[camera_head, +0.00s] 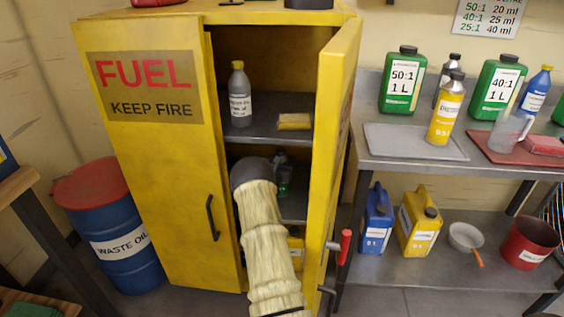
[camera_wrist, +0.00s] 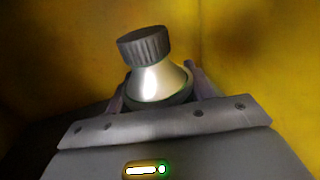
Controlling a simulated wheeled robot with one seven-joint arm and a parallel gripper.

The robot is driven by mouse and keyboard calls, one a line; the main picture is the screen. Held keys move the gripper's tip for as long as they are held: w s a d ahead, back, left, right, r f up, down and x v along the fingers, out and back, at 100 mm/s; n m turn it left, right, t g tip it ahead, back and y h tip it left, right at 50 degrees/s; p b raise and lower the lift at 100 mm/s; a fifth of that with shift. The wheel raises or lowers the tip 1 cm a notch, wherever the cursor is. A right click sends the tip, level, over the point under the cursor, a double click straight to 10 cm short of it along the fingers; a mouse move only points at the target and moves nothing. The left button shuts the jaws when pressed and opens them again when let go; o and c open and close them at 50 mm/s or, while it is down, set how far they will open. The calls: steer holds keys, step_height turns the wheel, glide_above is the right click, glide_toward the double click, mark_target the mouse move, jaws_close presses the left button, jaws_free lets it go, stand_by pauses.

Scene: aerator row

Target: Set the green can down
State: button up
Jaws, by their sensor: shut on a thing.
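The green can (camera_wrist: 160,82) is between my gripper's fingers in the wrist view. It shows a black ribbed cap, a shiny pale shoulder and a thin green edge; its lower body is hidden by my gripper (camera_wrist: 158,93). My gripper is shut on it. In the head view my arm reaches through the open right side of the yellow fuel cabinet (camera_head: 160,190). A small part of the green can (camera_head: 285,178) shows just right of my wrist, near the lower shelf (camera_head: 294,208). I cannot tell whether the can's base touches the shelf.
A grey bottle (camera_head: 239,98) and a yellow box (camera_head: 294,121) are on the upper shelf. The open cabinet door (camera_head: 335,130) stands close to my arm's right. A workbench (camera_head: 385,152) with green jugs is further right; a blue drum (camera_head: 110,230) is left.

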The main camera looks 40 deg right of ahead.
steer(key=o, duration=1.3)
steer(key=shift+f, duration=0.15)
steer(key=shift+c, duration=0.2)
steer(key=p+v, duration=0.2)
steer(key=v, duration=1)
steer(key=shift+s, duration=0.1)
